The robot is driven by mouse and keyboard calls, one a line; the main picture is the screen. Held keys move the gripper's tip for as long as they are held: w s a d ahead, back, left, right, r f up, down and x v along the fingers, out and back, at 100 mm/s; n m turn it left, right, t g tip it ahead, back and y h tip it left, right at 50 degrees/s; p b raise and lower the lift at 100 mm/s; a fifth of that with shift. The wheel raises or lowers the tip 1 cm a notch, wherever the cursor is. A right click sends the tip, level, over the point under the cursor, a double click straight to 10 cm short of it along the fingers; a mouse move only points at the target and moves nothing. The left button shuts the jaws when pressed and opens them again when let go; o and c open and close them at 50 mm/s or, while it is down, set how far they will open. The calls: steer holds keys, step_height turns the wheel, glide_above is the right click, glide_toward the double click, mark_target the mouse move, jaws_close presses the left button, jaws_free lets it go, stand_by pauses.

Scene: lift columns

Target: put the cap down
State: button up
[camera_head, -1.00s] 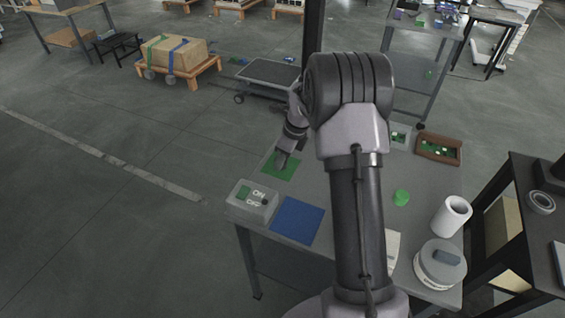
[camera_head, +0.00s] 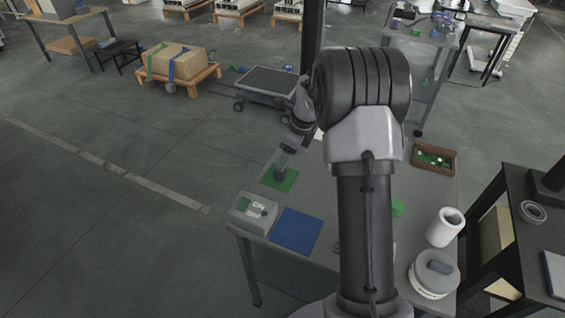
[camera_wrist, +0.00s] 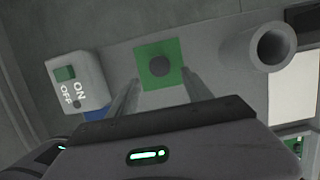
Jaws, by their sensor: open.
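A dark round cap (camera_wrist: 159,64) rests on a green square mat (camera_wrist: 147,50) in the wrist view, near the mat's middle. My gripper (camera_wrist: 161,78) is open, with one finger to the left of the cap and one to the right, and visible gaps between. In the head view, my gripper (camera_head: 287,158) is above the green mat (camera_head: 290,184), near the table's far left corner. A dark shape (camera_head: 280,174) shows there on the mat below the fingers, too small to make out well.
A switch box (camera_head: 254,212) marked ON/OFF and a blue mat (camera_head: 297,231) are nearer on the table. A grey hollow cylinder (camera_wrist: 250,52) stands right of the green mat. A white roll (camera_head: 445,227), a round tub (camera_head: 432,276) and a brown tray (camera_head: 420,163) are at the right.

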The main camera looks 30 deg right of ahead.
steer(key=s+a+r+n+p, duration=0.1)
steer(key=s+a+r+n, duration=0.35)
steer(key=r, duration=0.35)
steer(key=s+a+r+n, duration=0.3)
steer(key=a+r, duration=0.2)
steer(key=r, duration=0.4)
steer(key=s+a+r+n+t, duration=0.1)
steer(key=s+a+r+n, duration=0.1)
steer(key=s+a+n, duration=0.4)
steer(key=s+a+r+n+t, duration=0.1)
steer(key=s+a+n+t, duration=0.1)
steer(key=s+a+n, duration=0.4)
steer(key=s+n, duration=0.4)
steer(key=s, duration=0.6)
steer(key=shift+r+n, duration=0.35)
steer(key=shift+r, duration=0.05)
